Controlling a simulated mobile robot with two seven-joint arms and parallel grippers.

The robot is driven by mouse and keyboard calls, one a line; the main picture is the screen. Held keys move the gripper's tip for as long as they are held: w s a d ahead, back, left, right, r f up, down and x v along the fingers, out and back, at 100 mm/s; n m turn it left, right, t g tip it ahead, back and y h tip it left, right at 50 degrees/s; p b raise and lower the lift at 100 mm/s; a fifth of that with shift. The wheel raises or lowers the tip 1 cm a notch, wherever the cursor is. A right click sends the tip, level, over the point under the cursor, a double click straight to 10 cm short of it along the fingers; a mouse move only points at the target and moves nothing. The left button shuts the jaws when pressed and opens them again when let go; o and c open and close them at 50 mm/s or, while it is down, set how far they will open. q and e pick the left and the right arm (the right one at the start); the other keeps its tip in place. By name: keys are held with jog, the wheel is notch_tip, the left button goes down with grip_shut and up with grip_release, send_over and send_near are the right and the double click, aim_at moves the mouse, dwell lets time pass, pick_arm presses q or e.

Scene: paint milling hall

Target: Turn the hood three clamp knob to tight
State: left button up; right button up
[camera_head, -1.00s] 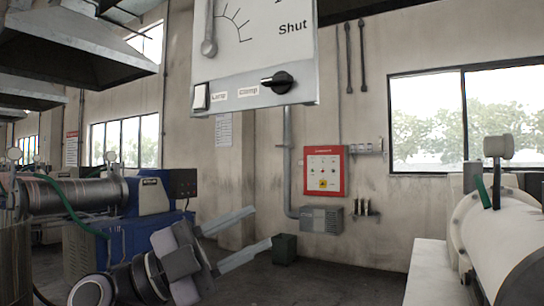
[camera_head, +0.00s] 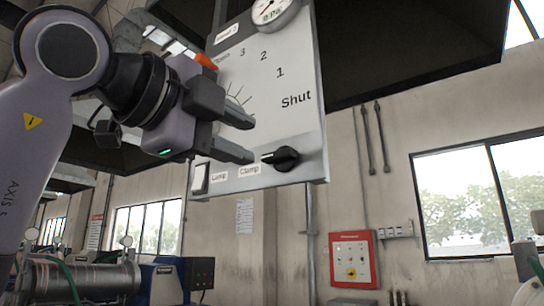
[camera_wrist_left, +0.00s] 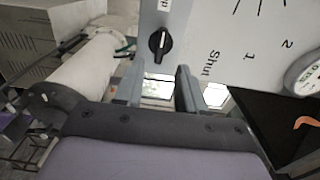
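The clamp knob (camera_head: 287,158) is black and round with a raised grip, at the lower right of a light grey hood panel (camera_head: 297,128), right of the "Clamp" label. Its white mark points left, towards that label. The knob also shows in the left wrist view (camera_wrist_left: 160,42), beyond the fingers. My left gripper (camera_head: 251,140) is open and empty in front of the panel, its fingers pointing right, up and left of the knob. In the left wrist view its two fingers (camera_wrist_left: 158,88) stand apart, with a window seen between them. My right gripper is not in view.
A "Lamp" rocker switch (camera_head: 201,178) sits at the panel's lower left, and a round gauge (camera_head: 272,9) at its top. My left gripper partly covers the dial scale. An orange piece (camera_head: 206,61) shows beside the gripper. A dark hood (camera_head: 410,45) overhangs behind. A red box (camera_head: 352,259) hangs on the wall.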

aim_at(275, 154)
pick_arm(q)
jog(key=p+x, duration=0.3)
jog(key=x, duration=0.4)
grip_shut()
